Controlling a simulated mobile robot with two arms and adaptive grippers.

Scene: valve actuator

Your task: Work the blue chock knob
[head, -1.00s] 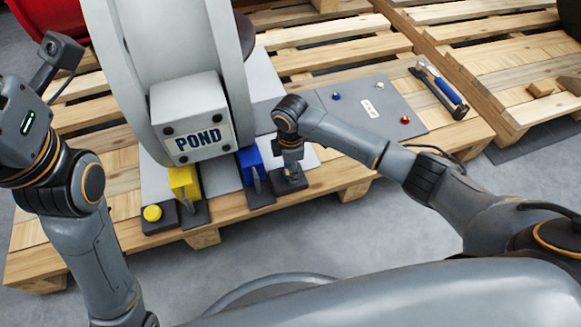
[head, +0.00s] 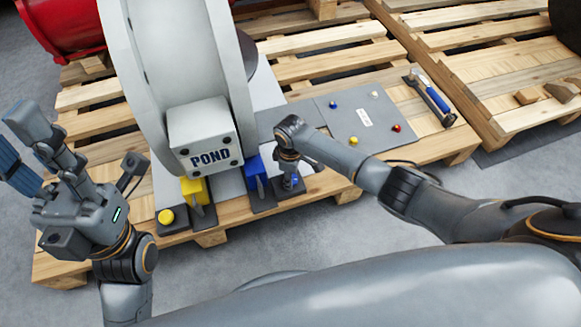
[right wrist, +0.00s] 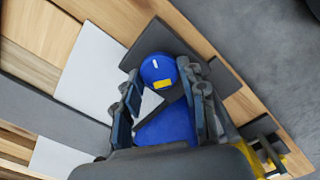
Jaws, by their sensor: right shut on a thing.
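The blue knob (right wrist: 158,70) is a round disc with a white mark and a yellow patch, on a dark base plate. My right gripper (right wrist: 160,92) is shut on it, a finger on either side in the right wrist view. In the head view my right gripper (head: 290,180) points down over the knob and mostly hides it. The blue chock (head: 256,172) stands just left of it, below the large grey wheel-shaped body (head: 185,80) marked POND. It also shows between my fingers in the right wrist view (right wrist: 170,126). My left gripper (head: 22,145) is open and empty, raised at the left.
A yellow chock (head: 193,190) and yellow knob (head: 166,216) stand to the left on the pallet (head: 110,240). A grey panel (head: 350,112) with small coloured knobs lies to the right, beside a blue-handled tool (head: 432,92). Grey floor is clear in front.

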